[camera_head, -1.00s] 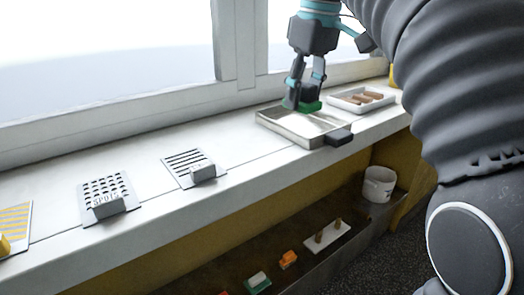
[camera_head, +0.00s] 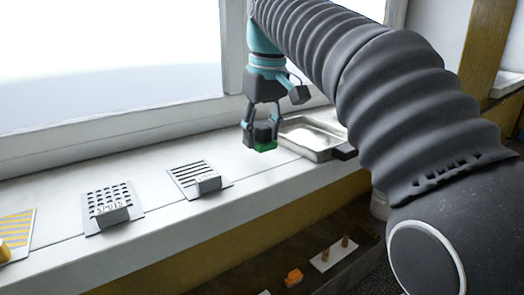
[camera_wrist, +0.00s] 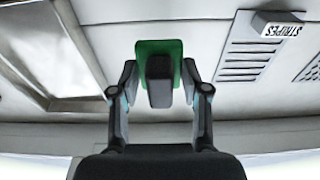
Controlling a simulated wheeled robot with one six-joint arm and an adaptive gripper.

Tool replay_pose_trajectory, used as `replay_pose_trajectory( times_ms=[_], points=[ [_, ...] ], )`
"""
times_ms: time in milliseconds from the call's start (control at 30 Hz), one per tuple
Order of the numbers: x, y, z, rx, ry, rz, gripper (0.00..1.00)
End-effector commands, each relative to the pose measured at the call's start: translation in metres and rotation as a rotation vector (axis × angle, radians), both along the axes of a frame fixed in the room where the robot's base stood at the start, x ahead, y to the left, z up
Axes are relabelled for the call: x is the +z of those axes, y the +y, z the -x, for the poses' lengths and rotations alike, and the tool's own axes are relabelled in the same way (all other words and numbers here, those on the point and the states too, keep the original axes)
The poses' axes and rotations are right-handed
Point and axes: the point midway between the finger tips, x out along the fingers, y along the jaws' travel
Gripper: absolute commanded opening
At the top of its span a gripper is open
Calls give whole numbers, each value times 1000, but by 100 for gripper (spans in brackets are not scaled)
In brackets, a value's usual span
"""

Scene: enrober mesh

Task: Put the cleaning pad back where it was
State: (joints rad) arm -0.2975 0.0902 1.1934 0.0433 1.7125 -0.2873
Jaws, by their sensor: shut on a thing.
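My gripper (camera_head: 262,133) is above the white ledge, just left of the metal tray. It is shut on the dark handle of the cleaning pad (camera_head: 264,148), whose green sole faces down. In the wrist view, the green pad (camera_wrist: 147,48) lies between the two fingers, with its dark block handle in front of it. I cannot tell exactly how high the pad is above the ledge.
The shallow metal tray (camera_head: 313,136) stands right of the gripper. The STRIPES slotted plate (camera_head: 186,171) and a perforated plate (camera_head: 102,199) lie to the left. The lower trough holds an orange block (camera_head: 293,277) and a white board with pegs (camera_head: 324,260).

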Motion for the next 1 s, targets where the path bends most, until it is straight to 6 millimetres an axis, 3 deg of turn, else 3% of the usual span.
replay_pose_trajectory(
  times_ms=[233,700,733,800,1000],
  points=[
    [-34,-1,1,0,2,1,13],
    [-41,-1,1,0,0,0,13],
    [-40,-1,0,0,0,0,53],
    [-40,-1,0,0,0,0,71],
    [-40,-1,0,0,0,0,71]
  ],
)
